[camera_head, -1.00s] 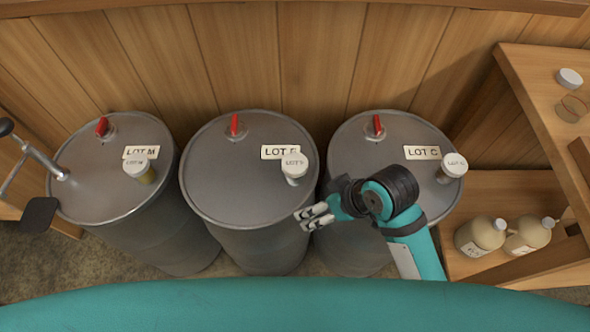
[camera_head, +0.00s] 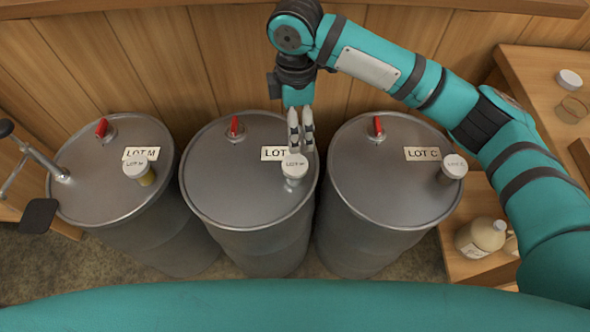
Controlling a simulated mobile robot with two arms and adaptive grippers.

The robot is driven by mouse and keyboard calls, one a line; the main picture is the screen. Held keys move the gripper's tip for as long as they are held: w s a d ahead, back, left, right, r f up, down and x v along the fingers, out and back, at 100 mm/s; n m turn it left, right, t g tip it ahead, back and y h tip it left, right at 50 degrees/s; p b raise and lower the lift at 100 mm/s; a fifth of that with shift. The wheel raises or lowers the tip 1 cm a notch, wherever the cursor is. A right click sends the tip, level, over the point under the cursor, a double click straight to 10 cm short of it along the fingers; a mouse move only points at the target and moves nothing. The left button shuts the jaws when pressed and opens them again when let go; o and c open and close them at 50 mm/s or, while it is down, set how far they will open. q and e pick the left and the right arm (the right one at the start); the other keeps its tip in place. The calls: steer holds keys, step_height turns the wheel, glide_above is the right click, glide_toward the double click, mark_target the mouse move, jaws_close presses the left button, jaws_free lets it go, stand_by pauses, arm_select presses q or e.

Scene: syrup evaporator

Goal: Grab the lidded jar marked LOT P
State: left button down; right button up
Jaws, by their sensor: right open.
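Three lidded jars stand on the drums. The jar on the middle drum (camera_head: 294,168) has a white lid with small print that looks like LOT P, though it is hard to read. It stands upright near the drum's right edge. My right gripper (camera_head: 300,148) is open, fingers pointing down, right at the far side of this jar's lid in the picture; I cannot tell if they touch it. It partly covers the middle drum's label (camera_head: 272,153). My left gripper is not in view.
An amber jar (camera_head: 141,170) stands on the left drum (camera_head: 95,190), labelled LOT M. Another jar (camera_head: 453,167) stands on the LOT C drum (camera_head: 385,190). Red valves rise at the drums' backs. A jug (camera_head: 481,236) sits on the right shelf; a wooden wall is behind.

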mark_target(294, 164)
step_height(294, 164, down, 12)
steer(key=shift+r, duration=0.2)
steer(key=shift+s+a+f, duration=0.1)
steer(key=shift+s+f, duration=0.05)
steer(key=shift+f, duration=1.2)
steer(key=shift+s+a+f, duration=0.1)
steer(key=shift+f, duration=1.2)
steer(key=shift+c, duration=0.4)
steer(key=c, duration=1.3)
